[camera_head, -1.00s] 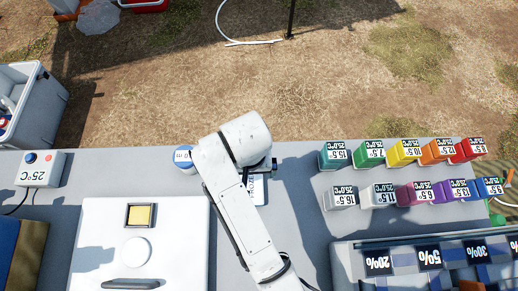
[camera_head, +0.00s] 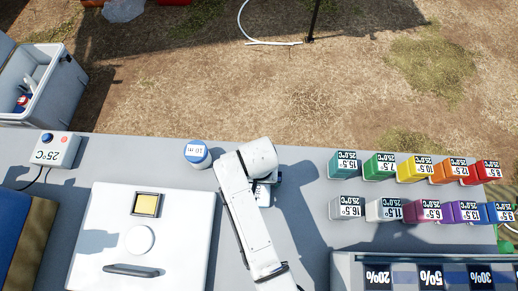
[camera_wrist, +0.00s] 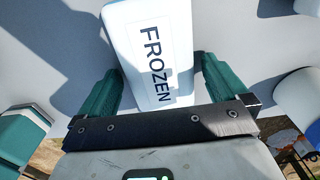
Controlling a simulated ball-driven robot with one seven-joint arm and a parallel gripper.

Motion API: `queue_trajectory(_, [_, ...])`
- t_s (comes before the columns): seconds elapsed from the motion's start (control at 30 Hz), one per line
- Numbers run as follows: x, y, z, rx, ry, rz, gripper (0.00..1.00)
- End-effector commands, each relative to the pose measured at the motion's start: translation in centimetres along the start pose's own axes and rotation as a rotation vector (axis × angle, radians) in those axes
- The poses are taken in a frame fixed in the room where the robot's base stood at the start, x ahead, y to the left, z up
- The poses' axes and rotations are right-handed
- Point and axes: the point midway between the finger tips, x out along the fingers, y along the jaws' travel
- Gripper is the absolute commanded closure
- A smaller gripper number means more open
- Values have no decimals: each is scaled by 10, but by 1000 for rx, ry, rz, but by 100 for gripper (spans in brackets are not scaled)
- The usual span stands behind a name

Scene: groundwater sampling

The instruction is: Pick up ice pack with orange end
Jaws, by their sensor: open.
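The block with an orange end (camera_head: 442,172) stands in the back row of colour-ended blocks at the right of the grey table in the head view, between the yellow and red ones. My gripper (camera_wrist: 158,68) is open in the wrist view, its two green fingers on either side of a white block marked FROZEN (camera_wrist: 148,30). No orange shows on this block, and its ends are partly out of view or hidden. In the head view my arm covers most of that spot, well left of the coloured rows. A white label (camera_head: 263,195) shows beside the arm.
A blue-topped jar (camera_head: 197,155) stands left of my arm. A white lidded box (camera_head: 185,235) is at front left, a 25°C unit (camera_head: 55,150) behind it. A percentage-marked rack (camera_head: 345,268) is at front right. Table between arm and blocks is clear.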

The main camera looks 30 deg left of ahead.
Motion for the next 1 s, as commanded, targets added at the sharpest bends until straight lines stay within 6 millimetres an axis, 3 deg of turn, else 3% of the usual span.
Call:
queue_trajectory(0.23, [1, 0, 0, 0, 1, 0, 0])
queue_trajectory(0.9, [2, 0, 0, 0, -1, 0, 64])
queue_trajectory(1.0, [2, 0, 0, 0, -1, 0, 68])
